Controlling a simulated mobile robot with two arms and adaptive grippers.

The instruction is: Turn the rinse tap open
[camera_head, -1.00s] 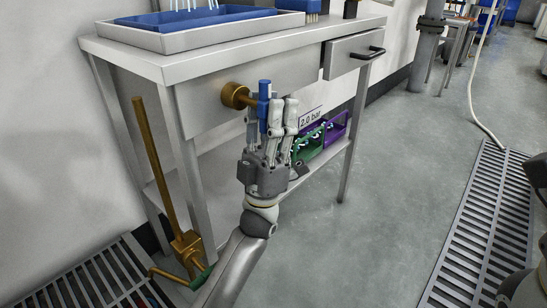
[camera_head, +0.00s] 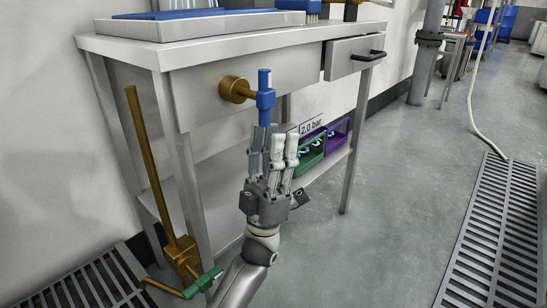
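A tap with a blue handle (camera_head: 265,97) is on the front of the bench, on a brass fitting (camera_head: 235,90). A second tap, with a green handle (camera_head: 204,281), sits low at the left on a brass pipe (camera_head: 155,175). Neither tap carries a readable name. My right gripper is not in view.
The steel bench (camera_head: 215,50) has a half-open drawer (camera_head: 350,58) and a tray (camera_head: 190,27) on top. Green (camera_head: 310,160) and purple (camera_head: 338,135) crates stand on its lower shelf by a "2.0 bar" label. Floor grates lie at the lower left and right. The middle floor is clear.

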